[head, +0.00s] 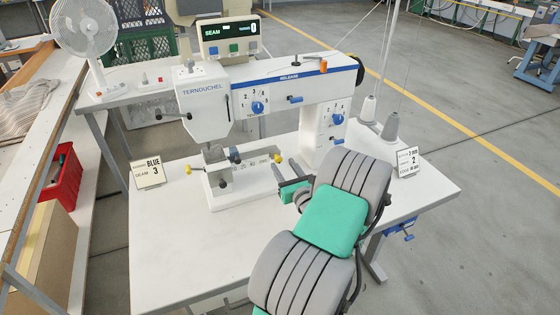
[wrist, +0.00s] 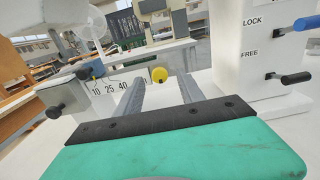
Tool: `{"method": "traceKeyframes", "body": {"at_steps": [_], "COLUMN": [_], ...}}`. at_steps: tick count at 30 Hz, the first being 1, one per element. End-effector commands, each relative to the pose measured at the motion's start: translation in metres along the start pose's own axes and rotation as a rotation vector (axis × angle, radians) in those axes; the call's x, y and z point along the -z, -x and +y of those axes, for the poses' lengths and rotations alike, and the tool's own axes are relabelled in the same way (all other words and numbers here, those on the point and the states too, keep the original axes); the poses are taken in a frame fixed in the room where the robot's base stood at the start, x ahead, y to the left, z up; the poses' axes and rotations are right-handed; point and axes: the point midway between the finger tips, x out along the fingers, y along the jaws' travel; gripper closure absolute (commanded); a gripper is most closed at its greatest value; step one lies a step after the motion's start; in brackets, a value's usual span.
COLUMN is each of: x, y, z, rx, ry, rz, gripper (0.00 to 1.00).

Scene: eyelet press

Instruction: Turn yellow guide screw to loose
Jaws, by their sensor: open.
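The yellow guide screw (head: 277,158) has a round knob at the right end of the grey guide block marked with a 10, 25, 40 scale (head: 246,174), at the foot of the white press. In the wrist view the yellow knob (wrist: 159,74) lies straight ahead, seen between my two finger tips. My gripper (head: 282,159) is open and empty, its fingers pointing at the guide from the right. In the wrist view my gripper (wrist: 159,86) has one finger on each side of the knob's line; I cannot tell whether either touches it.
The press column (wrist: 268,60) carries LOCK and FREE labels and a black lever (wrist: 296,78) close on my right. Small signs (head: 149,173) stand on the table (head: 180,250), whose front left is clear.

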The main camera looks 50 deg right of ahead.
Motion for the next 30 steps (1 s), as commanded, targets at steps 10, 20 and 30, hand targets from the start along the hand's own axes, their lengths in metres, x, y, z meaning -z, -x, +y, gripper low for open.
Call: {"method": "traceKeyframes", "body": {"at_steps": [10, 20, 30], "x": [0.001, 0.001, 0.001], "y": [-0.024, -0.024, -0.024], "z": [0.002, 0.003, 0.003], "rx": [-0.003, -0.005, -0.005], "ry": [0.002, 0.002, 0.003], "rz": [0.001, 0.002, 0.002], "gripper": [0.55, 0.74, 1.00]}}
